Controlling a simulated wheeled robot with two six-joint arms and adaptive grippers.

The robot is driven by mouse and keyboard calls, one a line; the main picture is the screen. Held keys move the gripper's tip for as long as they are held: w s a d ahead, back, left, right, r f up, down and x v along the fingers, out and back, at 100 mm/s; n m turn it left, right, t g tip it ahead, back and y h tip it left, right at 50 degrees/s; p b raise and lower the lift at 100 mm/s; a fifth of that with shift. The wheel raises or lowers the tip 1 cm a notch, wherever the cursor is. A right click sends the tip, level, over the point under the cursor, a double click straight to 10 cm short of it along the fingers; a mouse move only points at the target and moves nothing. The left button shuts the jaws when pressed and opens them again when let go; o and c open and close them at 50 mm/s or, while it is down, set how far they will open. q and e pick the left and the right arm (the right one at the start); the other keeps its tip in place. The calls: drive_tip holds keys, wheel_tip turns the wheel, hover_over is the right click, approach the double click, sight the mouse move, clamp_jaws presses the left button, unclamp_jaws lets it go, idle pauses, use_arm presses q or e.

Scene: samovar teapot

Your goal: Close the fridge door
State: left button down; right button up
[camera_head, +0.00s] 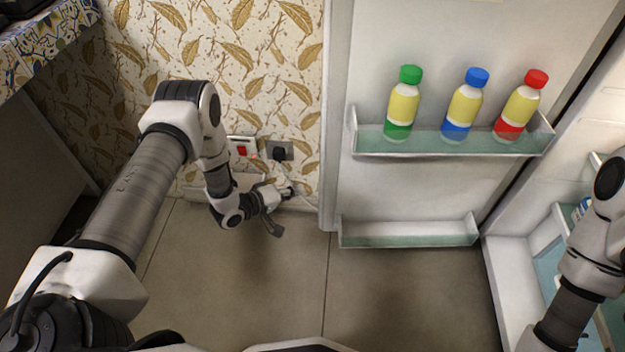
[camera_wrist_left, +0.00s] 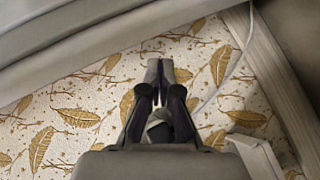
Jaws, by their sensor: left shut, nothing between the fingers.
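The fridge door (camera_head: 410,195) stands open in the middle of the head view, with its shelved inner side facing me. The open fridge body (camera_head: 508,285) is at the right. My left gripper (camera_head: 289,192) is low by the wallpapered wall, left of the door's edge. It is shut and empty, and its closed fingers also show in the left wrist view (camera_wrist_left: 161,72). I cannot tell whether it touches the door. My right arm comes in at the right edge, in front of the fridge interior; its gripper is out of view.
The upper door shelf (camera_head: 455,148) holds a green-capped bottle (camera_head: 402,105), a blue-capped bottle (camera_head: 464,106) and a red-capped bottle (camera_head: 520,107). The lower shelf (camera_head: 408,233) looks empty. A socket with a plug (camera_head: 280,151) is on the wall. Floor (camera_head: 265,290) is clear in front.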

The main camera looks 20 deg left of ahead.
use_arm(q)
drive_tip(key=w+a+r+h+b, duration=0.2)
drive_tip(key=w+a+h+b, duration=0.1)
drive_tip(key=a+h, duration=0.3)
drive_tip(key=w+d+b, duration=0.3)
drive_tip(key=d+b, duration=0.2)
drive_tip(key=d, duration=0.4)
drive_tip(key=shift+r, duration=0.15)
use_arm(e)
wheel_tip(320, 180, down, 10)
drive_tip(key=shift+w+r, duration=0.15)
drive_tip(key=shift+r, duration=0.1)
use_arm(q)
drive_tip(key=shift+s, duration=0.15)
use_arm(e)
drive_tip(key=shift+d, duration=0.1)
